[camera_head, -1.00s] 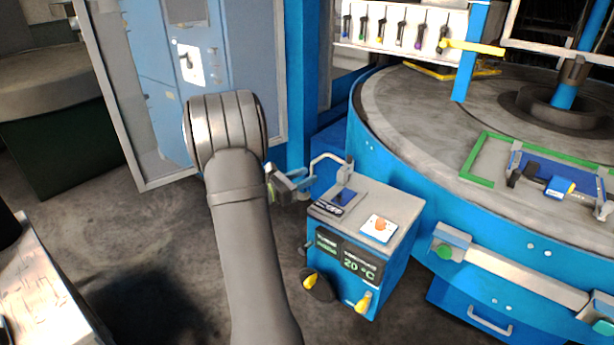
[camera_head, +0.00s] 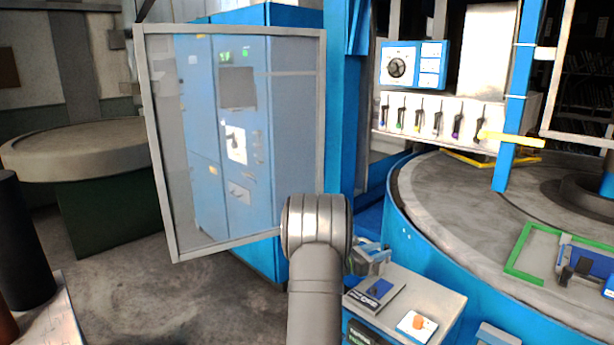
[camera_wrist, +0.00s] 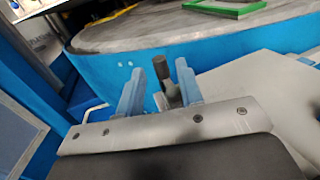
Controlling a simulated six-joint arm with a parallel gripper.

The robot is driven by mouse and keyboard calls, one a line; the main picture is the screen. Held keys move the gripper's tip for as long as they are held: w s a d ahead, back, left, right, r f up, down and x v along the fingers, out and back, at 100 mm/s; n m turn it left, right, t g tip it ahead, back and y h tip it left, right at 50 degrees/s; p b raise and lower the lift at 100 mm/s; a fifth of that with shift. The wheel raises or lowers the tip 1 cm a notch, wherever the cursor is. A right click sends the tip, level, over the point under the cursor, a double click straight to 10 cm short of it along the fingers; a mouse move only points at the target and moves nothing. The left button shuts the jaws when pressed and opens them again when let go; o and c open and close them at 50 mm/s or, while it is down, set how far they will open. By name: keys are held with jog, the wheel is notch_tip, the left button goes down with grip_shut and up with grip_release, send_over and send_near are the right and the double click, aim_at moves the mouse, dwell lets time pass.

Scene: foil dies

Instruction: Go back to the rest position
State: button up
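My arm rises in the middle of the head view, with its rounded grey joint at the top. My gripper (camera_head: 370,259) shows partly behind that joint, in front of the far end of the blue and white control box (camera_head: 440,290). In the wrist view my gripper (camera_wrist: 160,88) has two light blue fingers standing apart. A dark grey post (camera_wrist: 170,82) shows between or behind them; I cannot tell whether they touch it. No held object is plain to see. The box's display is mostly cut off.
A large round blue table (camera_head: 420,215) with a grey top stands right, bearing a green frame (camera_head: 520,255). A glass-panelled door (camera_head: 170,150) stands before blue cabinets. A rack of several tools (camera_head: 440,115) hangs behind. Grey floor (camera_head: 220,300) is open at left.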

aim_at(386, 248)
jog(key=x, duration=0.3)
jog(key=shift+w+d, duration=0.15)
jog(key=shift+d, duration=0.2)
jog(key=shift+a, duration=0.15)
